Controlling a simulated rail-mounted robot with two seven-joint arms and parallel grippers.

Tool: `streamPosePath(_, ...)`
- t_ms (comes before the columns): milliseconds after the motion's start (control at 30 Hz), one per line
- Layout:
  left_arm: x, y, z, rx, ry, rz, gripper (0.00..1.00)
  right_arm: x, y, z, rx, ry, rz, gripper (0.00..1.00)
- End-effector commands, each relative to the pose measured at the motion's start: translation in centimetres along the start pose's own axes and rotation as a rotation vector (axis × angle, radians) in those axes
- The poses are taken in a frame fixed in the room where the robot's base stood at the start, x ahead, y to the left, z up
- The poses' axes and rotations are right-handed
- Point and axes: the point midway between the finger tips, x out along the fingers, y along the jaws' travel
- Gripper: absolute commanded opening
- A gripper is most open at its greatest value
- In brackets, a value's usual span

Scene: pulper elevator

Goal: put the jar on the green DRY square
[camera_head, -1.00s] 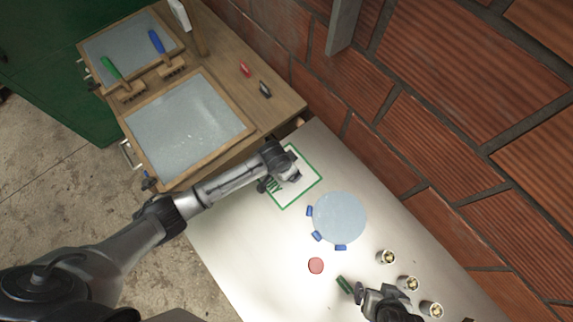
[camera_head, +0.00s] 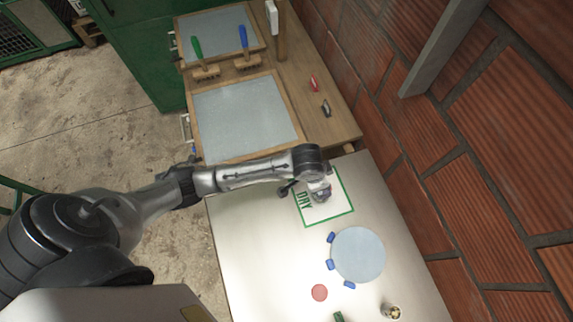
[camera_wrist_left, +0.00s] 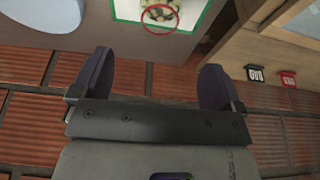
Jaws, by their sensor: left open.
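The jar (camera_wrist_left: 160,14) shows at the top of the left wrist view, with a red ring and pale brown lumps inside. It appears to stand on the white DRY square (camera_wrist_left: 127,9), its ring overlapping the green border. In the head view the green-bordered square (camera_head: 341,206) lies on the metal table, and my left wrist partly covers it. My left gripper (camera_wrist_left: 157,60) is open, its two dark fingers apart with nothing between them. The jar lies beyond the fingertips. In the head view I cannot clearly separate jar from gripper. My right gripper is out of view.
A pale blue disc (camera_head: 358,255) with blue blocks at its edge, a red disc (camera_head: 319,292) and another small jar (camera_head: 391,311) are on the table (camera_head: 250,250). A wooden bench (camera_head: 330,135) with framed screens adjoins its back. A brick wall (camera_head: 450,190) bounds the right.

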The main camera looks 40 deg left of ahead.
Motion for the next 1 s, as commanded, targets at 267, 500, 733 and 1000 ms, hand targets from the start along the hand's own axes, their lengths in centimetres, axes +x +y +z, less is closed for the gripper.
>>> streamPosePath(267, 0.0, 0.8, 0.7, -0.001, 0.004, 0.011, 0.93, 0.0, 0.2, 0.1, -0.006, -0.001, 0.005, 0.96)
streamPosePath(500, -1.2, 4.9, 6.3, -0.055, 0.051, 0.049, 0.93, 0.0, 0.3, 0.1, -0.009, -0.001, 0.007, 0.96)
streamPosePath(733, -4.4, 6.1, 13.9, -0.177, 0.062, -0.004, 0.93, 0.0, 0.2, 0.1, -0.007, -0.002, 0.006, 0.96)
streamPosePath(1000, -7.7, 5.5, 20.5, -0.277, 0.019, -0.102, 0.93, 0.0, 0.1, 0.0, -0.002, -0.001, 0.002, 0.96)
